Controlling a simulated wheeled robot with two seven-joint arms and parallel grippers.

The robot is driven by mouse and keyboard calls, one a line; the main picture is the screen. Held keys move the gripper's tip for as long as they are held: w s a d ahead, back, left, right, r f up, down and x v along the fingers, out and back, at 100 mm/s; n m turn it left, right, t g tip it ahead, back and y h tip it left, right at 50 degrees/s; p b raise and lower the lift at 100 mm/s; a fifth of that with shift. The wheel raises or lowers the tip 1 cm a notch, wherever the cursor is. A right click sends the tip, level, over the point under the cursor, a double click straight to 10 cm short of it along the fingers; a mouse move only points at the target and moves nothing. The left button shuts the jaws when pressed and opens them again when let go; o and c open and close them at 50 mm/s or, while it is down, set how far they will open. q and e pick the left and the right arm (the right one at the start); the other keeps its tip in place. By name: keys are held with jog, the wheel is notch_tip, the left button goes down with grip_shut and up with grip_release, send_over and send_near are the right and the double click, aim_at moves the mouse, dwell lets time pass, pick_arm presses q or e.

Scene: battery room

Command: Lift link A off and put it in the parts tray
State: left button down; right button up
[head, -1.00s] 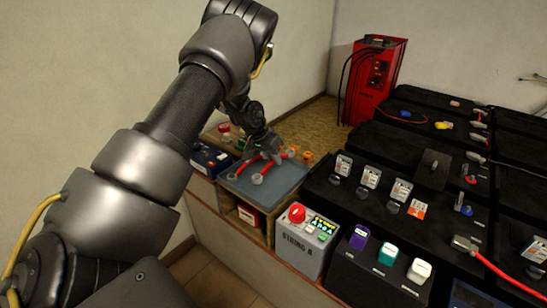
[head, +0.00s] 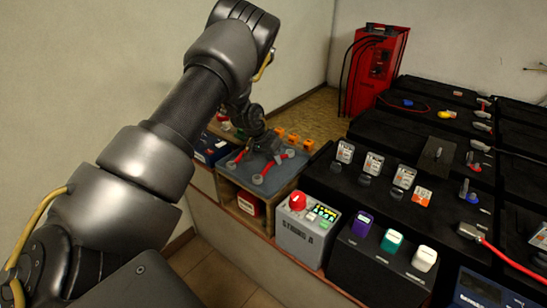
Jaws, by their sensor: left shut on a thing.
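Red links with grey ends lie at or just above the grey-blue parts tray (head: 284,184) on the wooden stand, left of centre. One red link (head: 267,171) runs from the tray's front up to the right, with a grey end near the front. Another red piece (head: 238,157) with a grey end shows to its left. My left gripper (head: 268,146) is over the tray, pointing down, shut on a red link. The fingers hide part of the links, so I cannot tell which piece is held or whether it touches the tray. My right gripper is out of view.
Orange caps (head: 293,139) stand behind the tray. A grey String A box (head: 304,230) with a red knob stands to its right. Black batteries (head: 400,215) fill the right side. A red charger (head: 375,70) stands at the back.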

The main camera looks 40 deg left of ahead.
pick_arm(q)
jog(key=shift+f, duration=0.25)
dwell(0.4)
jog(key=c, duration=0.9)
grip_release()
jog(key=shift+c, duration=0.2)
